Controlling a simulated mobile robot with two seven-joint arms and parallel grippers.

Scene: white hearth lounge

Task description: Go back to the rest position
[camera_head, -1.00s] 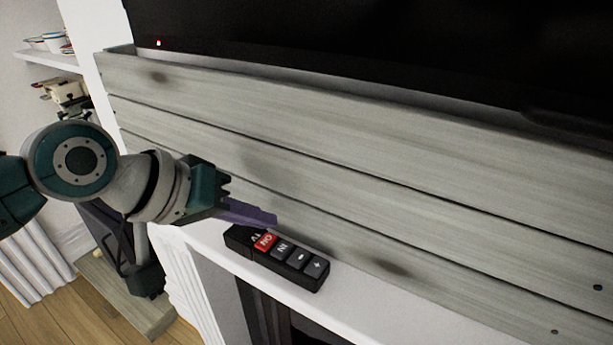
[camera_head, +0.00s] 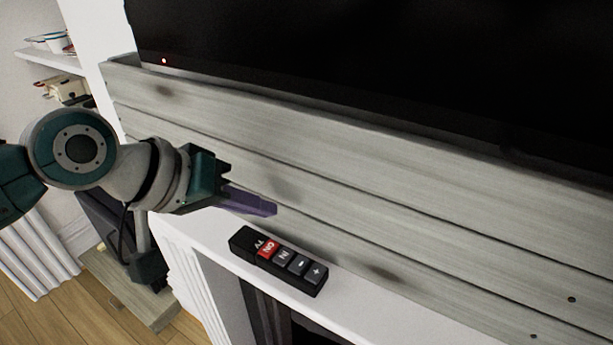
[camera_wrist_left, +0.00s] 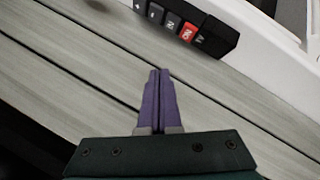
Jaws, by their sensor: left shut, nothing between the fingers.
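My left gripper (camera_head: 272,208) has purple fingers and comes in from the left in the head view. It is shut and empty, above the white mantel and in front of the grey wood planks. In the left wrist view its fingers (camera_wrist_left: 160,74) lie together with nothing between them. A black remote (camera_head: 237,243) with a red ON button and several grey buttons lies on the mantel, just below the fingertips in the picture. The remote also shows at the top of the left wrist view (camera_wrist_left: 222,42), apart from the fingers. My right gripper is not in view.
The white mantel (camera_head: 212,237) is a narrow ledge under the plank wall (camera_head: 400,190). A dark TV screen (camera_head: 400,70) with a small red light hangs above. A shelf (camera_head: 48,60) with bowls stands at the far left. Wood floor (camera_head: 40,325) shows lower left.

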